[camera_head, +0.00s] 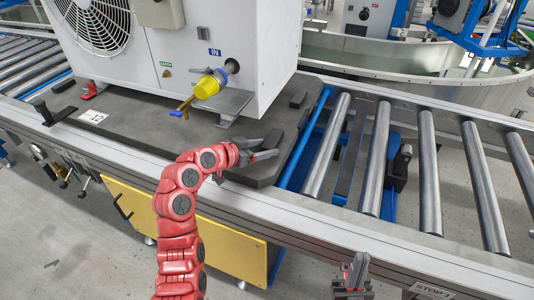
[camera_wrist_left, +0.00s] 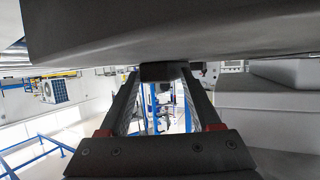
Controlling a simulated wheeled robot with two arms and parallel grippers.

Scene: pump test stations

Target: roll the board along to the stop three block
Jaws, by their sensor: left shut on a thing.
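The dark grey board (camera_head: 140,118) lies on the roller conveyor and carries a big white unit (camera_head: 185,50) with a fan grille. My left gripper (camera_head: 262,153) is at the board's front right part, shut on a small dark block of the board. In the left wrist view the fingers meet at this dark block (camera_wrist_left: 165,72), under a wide grey surface. My right gripper (camera_head: 355,270) is low in front of the rail, holding nothing visible; its finger gap is unclear. A label reading "STOP 1" (camera_head: 435,290) is on the front rail. No stop three label is in view.
Bare rollers (camera_head: 428,165) run to the right of the board. A dark block (camera_head: 400,168) sits between two of them. A yellow panel (camera_head: 185,232) hangs below the rail.

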